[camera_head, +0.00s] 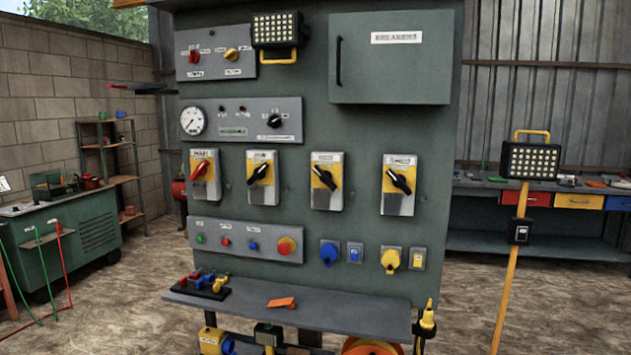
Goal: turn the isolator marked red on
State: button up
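A row of isolators with yellow-and-grey plates runs across the grey-green panel (228,124). The leftmost isolator (204,188) is the only one with a red handle (200,170); the handle slants, with its upper end to the right. The isolator beside it (263,194) has a black handle slanting the same way. The third isolator (326,197) and the rightmost isolator (398,204) have black handles slanting from upper left to lower right. The small labels above them are too blurred to read surely.
A ledge (350,313) juts out below the panel, with an orange object (281,303) on it. A work lamp on a yellow pole (512,260) stands at the right. A green cart (85,235) stands at the left. The dirt floor shows on both sides.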

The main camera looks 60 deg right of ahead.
aim_at(325, 176)
jog(key=z, duration=0.35)
jog(key=i, duration=0.9)
jog(key=z, duration=0.45)
